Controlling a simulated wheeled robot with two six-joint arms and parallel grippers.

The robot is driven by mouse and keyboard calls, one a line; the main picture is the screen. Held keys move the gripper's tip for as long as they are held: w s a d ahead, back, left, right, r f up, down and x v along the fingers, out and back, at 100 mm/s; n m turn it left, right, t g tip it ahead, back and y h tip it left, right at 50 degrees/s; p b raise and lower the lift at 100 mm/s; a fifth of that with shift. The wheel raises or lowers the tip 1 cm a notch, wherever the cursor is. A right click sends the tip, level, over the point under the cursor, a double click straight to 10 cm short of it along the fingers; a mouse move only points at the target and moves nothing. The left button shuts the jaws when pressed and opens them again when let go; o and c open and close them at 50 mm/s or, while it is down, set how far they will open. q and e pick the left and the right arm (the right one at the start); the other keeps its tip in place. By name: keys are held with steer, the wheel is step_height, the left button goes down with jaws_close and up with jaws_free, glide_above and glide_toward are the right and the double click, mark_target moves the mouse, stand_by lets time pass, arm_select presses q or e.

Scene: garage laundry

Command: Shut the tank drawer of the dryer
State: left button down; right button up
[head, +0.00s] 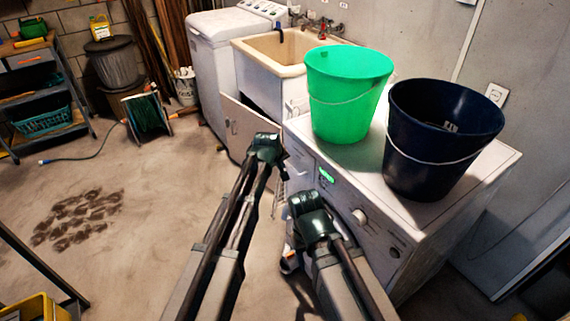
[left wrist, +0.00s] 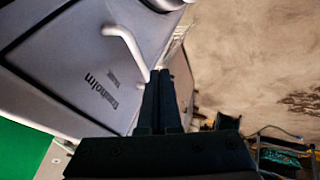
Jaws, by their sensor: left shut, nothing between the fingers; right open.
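The white dryer (head: 365,215) stands at the right, its front facing my arms. The tank drawer front (head: 299,165) is at the upper left of that front, partly behind my left arm; how far it stands out is unclear. In the left wrist view, a pale labelled panel of the dryer (left wrist: 75,65) fills the left side, with a white curved handle (left wrist: 124,42). My left gripper (left wrist: 161,74) is shut and empty, its tips beside the panel's edge; contact is unclear. My right gripper (head: 290,262) is open, low before the dryer front, and partly hidden by its own wrist.
A green bucket (head: 345,95) and a dark blue bucket (head: 440,140) stand on the dryer top. Behind it are a sink (head: 285,55) and a white washing machine (head: 215,65). A shelf cart (head: 40,85) stands far left.

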arm_select(q)
steer(key=a+p+v, duration=0.1)
steer(key=p+v, duration=0.7)
steer(key=v, duration=0.3)
steer(key=shift+s+f, duration=0.1)
steer(key=shift+f, duration=0.1)
steer(key=s+r+m+g+y+p, duration=0.3)
steer(key=s+m+g+p, duration=0.4)
steer(key=s, duration=2)
steer(key=a+m, duration=0.1)
steer(key=m, duration=0.1)
steer(key=shift+s+r+m, duration=0.2)
steer(key=shift+s+m, duration=0.2)
